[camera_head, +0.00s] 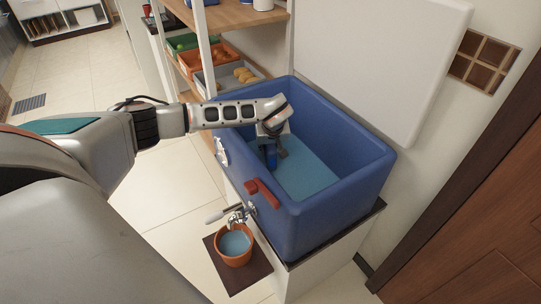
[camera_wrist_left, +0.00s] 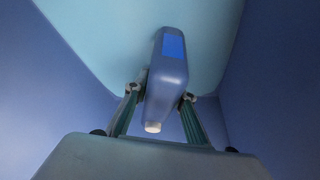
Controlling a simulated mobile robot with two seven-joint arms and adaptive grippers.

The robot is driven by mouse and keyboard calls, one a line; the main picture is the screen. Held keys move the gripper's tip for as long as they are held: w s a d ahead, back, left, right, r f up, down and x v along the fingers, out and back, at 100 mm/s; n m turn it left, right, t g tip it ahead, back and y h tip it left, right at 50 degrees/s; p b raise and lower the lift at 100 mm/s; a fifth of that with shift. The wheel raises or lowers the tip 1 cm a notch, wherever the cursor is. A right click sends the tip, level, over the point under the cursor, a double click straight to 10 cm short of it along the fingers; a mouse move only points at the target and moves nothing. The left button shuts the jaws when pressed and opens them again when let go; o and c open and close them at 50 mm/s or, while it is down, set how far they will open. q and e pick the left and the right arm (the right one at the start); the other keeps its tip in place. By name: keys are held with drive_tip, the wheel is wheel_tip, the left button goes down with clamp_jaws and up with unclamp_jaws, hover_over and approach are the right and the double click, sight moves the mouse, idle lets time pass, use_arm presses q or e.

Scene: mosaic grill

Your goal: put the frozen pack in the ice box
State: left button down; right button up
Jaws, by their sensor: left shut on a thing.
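The ice box (camera_head: 315,228) is a large blue tub, open at the top, with light-blue water or a light-blue floor inside. My left gripper (camera_head: 277,151) reaches down into it over the near left wall. The gripper is shut on the frozen pack (camera_head: 270,157), a small blue block partly hidden by the fingers. In the left wrist view the frozen pack (camera_wrist_left: 168,85) is a flat blue container with a pale cap, held between the two fingers (camera_wrist_left: 160,103). The box walls surround it. I cannot tell if it touches the bottom. My right gripper is out of view.
A white lid panel (camera_head: 375,60) stands raised behind the box. A red latch (camera_head: 262,192) and a metal tap (camera_head: 238,213) are on its front wall. A terracotta pot (camera_head: 234,246) sits below the tap. A shelf with food crates (camera_head: 207,63) stands behind left.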

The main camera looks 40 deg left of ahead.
use_arm(q)
wheel_tip(320, 180, down, 2)
drive_tip(key=shift+s+f, duration=0.1)
drive_tip(key=shift+f, duration=0.1)
drive_tip(key=shift+f+b, duration=0.3)
drive_tip(key=shift+f, duration=0.1)
drive_tip(key=shift+r, duration=0.25)
drive_tip(key=c, duration=1.7)
unclamp_jaws()
drive_tip(key=shift+f, duration=0.2)
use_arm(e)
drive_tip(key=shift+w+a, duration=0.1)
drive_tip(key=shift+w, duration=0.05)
